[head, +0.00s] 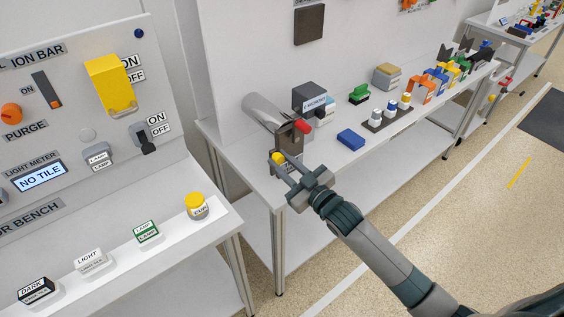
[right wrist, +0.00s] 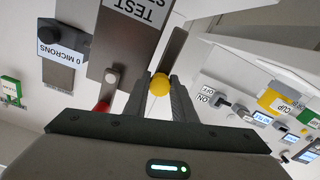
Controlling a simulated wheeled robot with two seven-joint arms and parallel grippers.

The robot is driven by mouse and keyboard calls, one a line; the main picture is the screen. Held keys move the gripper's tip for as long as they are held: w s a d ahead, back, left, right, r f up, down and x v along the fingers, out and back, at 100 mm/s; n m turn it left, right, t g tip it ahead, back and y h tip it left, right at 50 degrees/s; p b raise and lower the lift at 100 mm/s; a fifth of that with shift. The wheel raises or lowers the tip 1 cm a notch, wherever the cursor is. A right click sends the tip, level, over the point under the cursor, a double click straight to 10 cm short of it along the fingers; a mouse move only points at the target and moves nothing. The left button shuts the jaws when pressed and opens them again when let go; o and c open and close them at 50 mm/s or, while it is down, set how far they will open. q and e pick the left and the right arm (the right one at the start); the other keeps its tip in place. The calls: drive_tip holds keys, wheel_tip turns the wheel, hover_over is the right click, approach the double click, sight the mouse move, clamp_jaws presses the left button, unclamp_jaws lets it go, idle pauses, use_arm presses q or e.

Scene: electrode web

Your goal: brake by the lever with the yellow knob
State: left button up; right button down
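In the head view the right gripper (head: 281,165) reaches in from the lower right. My left gripper is not in view.
A red knob (head: 302,126) is close above the gripper. A dark box labelled microns (head: 310,95), a blue block (head: 350,139) and several coloured parts stand farther along the bench. A sloped control panel (head: 60,130) stands at the left. Open floor lies at the right.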

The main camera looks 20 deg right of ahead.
drive_tip(key=a+n, duration=0.1)
drive_tip(key=a+n+p, duration=0.1)
drive_tip(key=n, duration=0.1)
drive_tip(key=s+n, duration=0.1)
drive_tip(key=n, duration=0.1)
drive_tip(key=shift+a+f, duration=0.4)
drive_tip(key=c, duration=1.5)
unclamp_jaws()
drive_tip(key=shift+o, duration=0.2)
